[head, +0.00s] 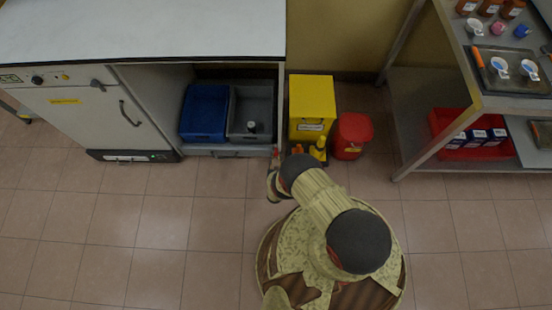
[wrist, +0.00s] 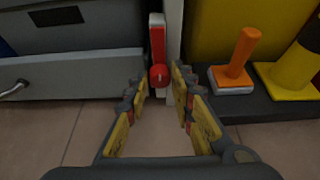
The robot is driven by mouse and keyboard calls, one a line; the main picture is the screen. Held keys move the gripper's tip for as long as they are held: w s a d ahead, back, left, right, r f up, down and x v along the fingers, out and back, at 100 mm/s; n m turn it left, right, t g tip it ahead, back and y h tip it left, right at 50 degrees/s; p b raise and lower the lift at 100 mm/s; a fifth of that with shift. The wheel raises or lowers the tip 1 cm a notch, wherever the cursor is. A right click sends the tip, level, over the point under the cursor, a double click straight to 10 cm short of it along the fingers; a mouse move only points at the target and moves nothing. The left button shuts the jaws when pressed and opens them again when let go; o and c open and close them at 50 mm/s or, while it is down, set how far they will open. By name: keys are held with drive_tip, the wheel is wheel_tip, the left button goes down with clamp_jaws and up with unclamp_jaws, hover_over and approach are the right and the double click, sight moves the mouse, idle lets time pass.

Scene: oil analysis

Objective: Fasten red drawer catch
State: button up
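The red catch (wrist: 157,42) is an upright red strip with a round red knob (wrist: 159,77) at its lower end. It sits on a pale upright post (wrist: 173,30) beside the right edge of the grey drawer (wrist: 70,74). The drawer also shows in the head view (head: 225,151), below the two bins. I cannot tell whether it is fully closed. My gripper (wrist: 160,80) is open, with its fingertips to the left and right of the knob. I see no clear contact. In the head view my gripper is mostly hidden by my arm.
A blue bin (head: 205,110) and a grey bin (head: 251,112) stand above the drawer. Right of the post are an orange-handled tool (wrist: 236,60), a yellow cabinet (head: 311,96) and a red bin (head: 352,135). A metal shelf (head: 430,140) stands further right. The front floor is clear.

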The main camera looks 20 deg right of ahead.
clamp_jaws()
drive_tip(key=shift+n+h, duration=0.3)
drive_tip(key=shift+n, duration=0.2)
drive_tip(key=shift+o, duration=2.3)
unclamp_jaws()
drive_tip(key=shift+o, duration=0.2)
drive_tip(key=shift+a, duration=0.1)
drive_tip(key=v, duration=1.2)
